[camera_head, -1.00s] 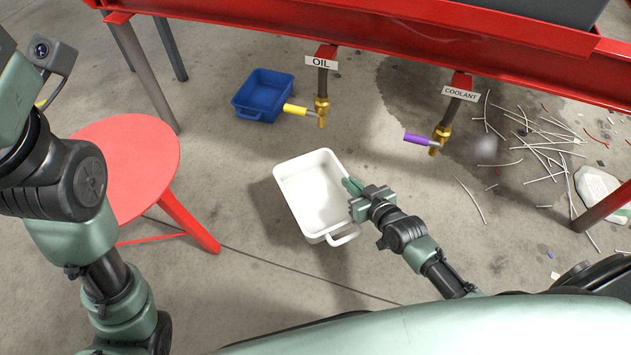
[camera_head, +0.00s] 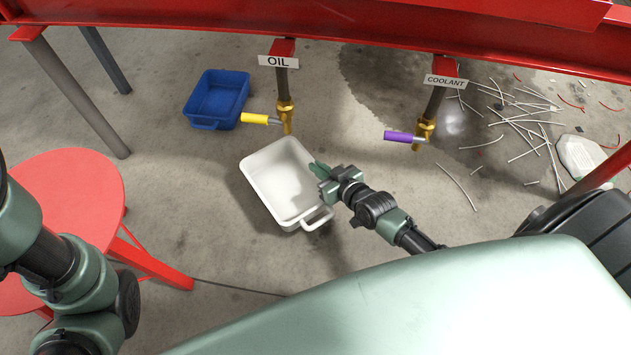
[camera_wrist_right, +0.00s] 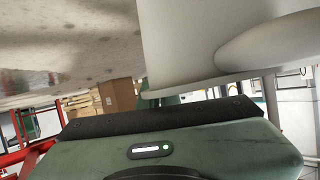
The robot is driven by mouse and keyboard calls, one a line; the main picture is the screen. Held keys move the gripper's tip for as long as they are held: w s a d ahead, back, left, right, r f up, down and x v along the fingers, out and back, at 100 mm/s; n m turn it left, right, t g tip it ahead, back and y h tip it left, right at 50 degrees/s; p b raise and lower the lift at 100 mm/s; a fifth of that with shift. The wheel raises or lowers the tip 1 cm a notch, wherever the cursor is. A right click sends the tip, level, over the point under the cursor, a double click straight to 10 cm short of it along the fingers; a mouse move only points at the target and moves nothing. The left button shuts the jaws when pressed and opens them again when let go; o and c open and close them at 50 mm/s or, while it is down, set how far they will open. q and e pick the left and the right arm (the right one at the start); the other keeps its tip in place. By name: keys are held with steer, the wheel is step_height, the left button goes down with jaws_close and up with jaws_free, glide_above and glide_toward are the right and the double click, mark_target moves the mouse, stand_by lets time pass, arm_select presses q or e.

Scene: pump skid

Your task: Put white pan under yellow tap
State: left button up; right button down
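The white pan (camera_head: 262,198), a rectangular tray with loop handles, is below and in front of the yellow-handled tap (camera_head: 256,119) in the head view. This tap hangs under the OIL sign. My right gripper (camera_head: 321,171) is at the pan's right-hand rim and appears shut on it. In the right wrist view the pan's white wall (camera_wrist_right: 185,45) fills the upper right, close against the gripper; the fingertips are mostly hidden. I cannot tell whether the pan touches the floor. My left arm is at the left edge; its gripper is out of view.
A blue pan (camera_head: 217,97) stands behind and left of the yellow tap. A purple-handled tap (camera_head: 404,137) hangs under the COOLANT sign. A red stool (camera_head: 70,185) is at left. White sticks (camera_head: 520,125) litter the right floor. A red frame (camera_head: 360,30) spans overhead.

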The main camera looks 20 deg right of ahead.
step_height(320, 180, down, 4)
steer(key=b, duration=0.3)
steer(key=shift+f, duration=0.15)
steer(key=c, duration=2.1)
jaws_free()
steer(key=shift+f, duration=0.15)
steer(key=o, duration=0.5)
steer(key=shift+c, duration=0.2)
steer(key=shift+r, duration=0.2)
